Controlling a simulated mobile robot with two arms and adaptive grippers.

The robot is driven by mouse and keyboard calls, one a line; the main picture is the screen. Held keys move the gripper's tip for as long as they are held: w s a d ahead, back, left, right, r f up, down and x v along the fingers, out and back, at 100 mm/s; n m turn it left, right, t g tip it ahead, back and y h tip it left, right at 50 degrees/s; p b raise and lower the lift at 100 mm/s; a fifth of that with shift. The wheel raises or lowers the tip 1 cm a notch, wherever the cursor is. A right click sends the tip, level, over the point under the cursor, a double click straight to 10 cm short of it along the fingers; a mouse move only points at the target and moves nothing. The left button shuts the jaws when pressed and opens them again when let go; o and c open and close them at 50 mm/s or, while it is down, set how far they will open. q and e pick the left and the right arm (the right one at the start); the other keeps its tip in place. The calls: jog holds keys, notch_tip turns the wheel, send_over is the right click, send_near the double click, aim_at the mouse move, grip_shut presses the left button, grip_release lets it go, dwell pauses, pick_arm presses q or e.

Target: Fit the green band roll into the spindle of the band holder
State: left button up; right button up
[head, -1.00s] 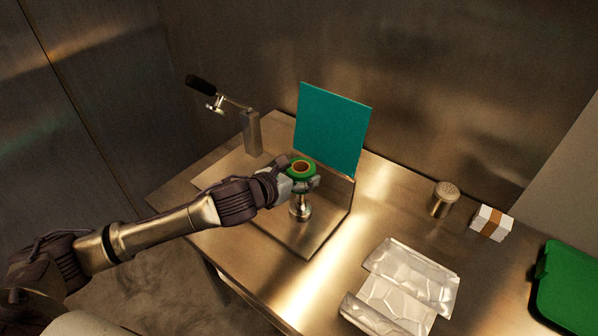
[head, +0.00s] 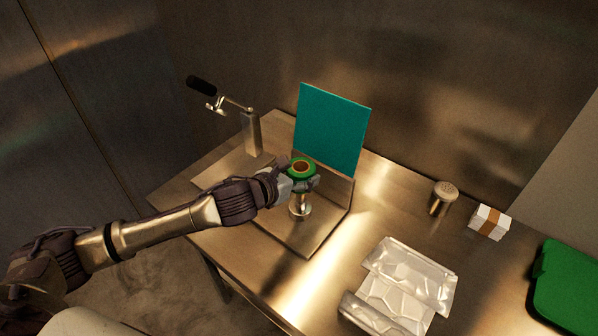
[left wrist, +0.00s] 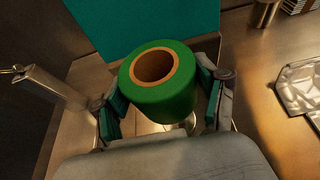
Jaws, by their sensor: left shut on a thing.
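The green band roll (head: 301,169), with a tan core, is held upright in my left gripper (head: 304,184). In the left wrist view the roll (left wrist: 165,85) sits between the two fingers of the left gripper (left wrist: 165,108). The band holder has a metal base plate (head: 283,232), a shiny spindle (head: 300,206) and a teal upright panel (head: 332,129). The roll is right above the spindle in the head view. The spindle's top is hidden by the roll and fingers, so I cannot tell whether it is inside the core. My right gripper is not in view.
A lever with a black handle (head: 202,86) stands on a metal post (head: 252,134) at the left. Crumpled foil (head: 405,283), a shaker (head: 442,198), a banded white stack (head: 489,222) and a green tray (head: 570,288) lie to the right.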

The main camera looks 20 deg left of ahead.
aim_at(298, 199)
pick_arm(q)
jog(key=shift+f+b, duration=0.4)
jog(key=shift+f, duration=0.2)
jog(key=shift+f+b, duration=2.25)
jog(key=shift+f, duration=1.65)
jog(key=o, duration=1.2)
jog(key=shift+r, duration=0.1)
jog(key=v, duration=1.2)
jog(key=shift+s, duration=0.1)
